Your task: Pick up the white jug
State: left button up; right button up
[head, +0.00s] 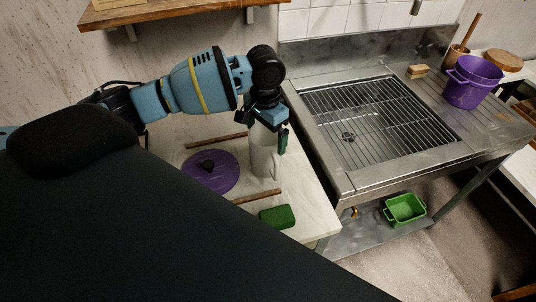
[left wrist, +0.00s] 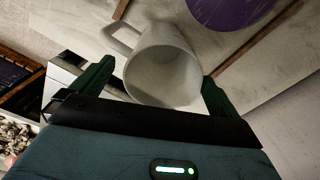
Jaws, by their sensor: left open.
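The white jug (head: 262,158) stands upright on the pale worktop in the head view, its upper part partly hidden by my left gripper (head: 268,135). In the left wrist view the jug (left wrist: 160,62) shows its open mouth towards the camera, with its handle at the upper left. My left gripper (left wrist: 155,88) is open, with one green finger on each side of the jug's rim. I cannot tell whether either finger touches it. My right gripper is not in view.
A purple lid (head: 211,172) with a dark knob lies left of the jug, and a green block (head: 277,217) in front. Wooden sticks (head: 256,196) lie nearby. A metal sink with a rack (head: 375,115) stands to the right, with a purple pot (head: 472,82) beyond. A green tub (head: 405,208) sits below.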

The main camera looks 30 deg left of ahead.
pick_arm(q)
jog(key=shift+w+a+f, duration=0.1)
jog(key=shift+a+f, duration=0.05)
jog(key=shift+f, duration=1.45)
jog(key=shift+a+f, duration=0.1)
jog(key=shift+f, duration=1.5)
jog(key=c, duration=1)
jog(key=shift+r, duration=0.1)
notch_tip(320, 180, up, 10)
jog(key=shift+d, duration=0.1)
